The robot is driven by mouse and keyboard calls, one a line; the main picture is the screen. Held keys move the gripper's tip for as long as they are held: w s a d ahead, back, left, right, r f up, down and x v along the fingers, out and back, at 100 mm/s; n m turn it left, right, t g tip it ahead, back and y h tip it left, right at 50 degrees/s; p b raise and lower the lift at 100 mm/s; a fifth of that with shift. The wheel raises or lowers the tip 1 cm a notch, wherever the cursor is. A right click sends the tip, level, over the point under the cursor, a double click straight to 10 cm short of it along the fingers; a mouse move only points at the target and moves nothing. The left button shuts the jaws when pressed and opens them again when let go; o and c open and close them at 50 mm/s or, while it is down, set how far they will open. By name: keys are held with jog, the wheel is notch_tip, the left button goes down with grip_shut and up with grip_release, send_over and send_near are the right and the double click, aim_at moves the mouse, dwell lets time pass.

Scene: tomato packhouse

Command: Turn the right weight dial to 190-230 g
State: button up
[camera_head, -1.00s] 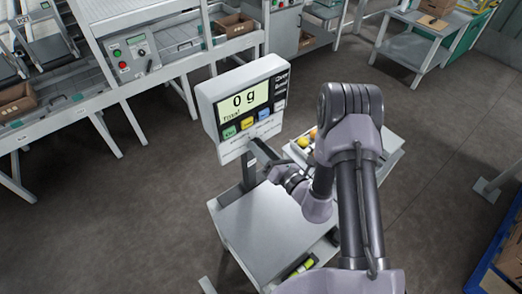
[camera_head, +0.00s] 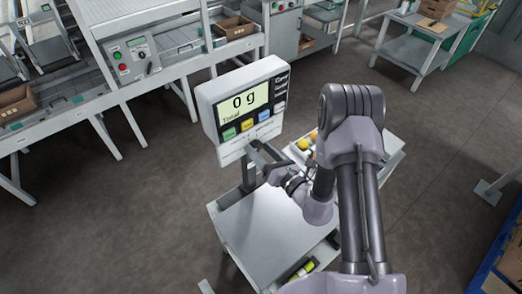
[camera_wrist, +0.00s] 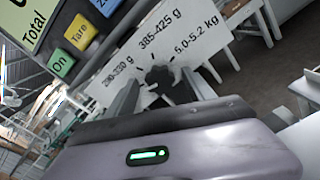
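A white scale display (camera_head: 207,101) reads "0 g Total" and stands on a post above the scale platform (camera_head: 262,232). In the wrist view, its lower panel (camera_wrist: 200,42) carries a small dark dial (camera_wrist: 158,76) with range labels around it. I cannot tell clearly where the dial points. My gripper (camera_head: 257,154) is at the panel's lower edge. Its fingers are apart, one on each side of the dial, with no clear contact visible.
On, Tare and a blue button (camera_head: 264,116) sit just above the dial. A tray of colourful produce (camera_head: 304,143) lies behind my arm, on a side table. A conveyor line (camera_head: 180,65) runs behind the display. Open floor lies left of the scale.

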jog(key=p+v, duration=0.1)
jog(key=v, duration=1.6)
jog(key=shift+s, duration=0.2)
jog(key=shift+d, duration=0.15)
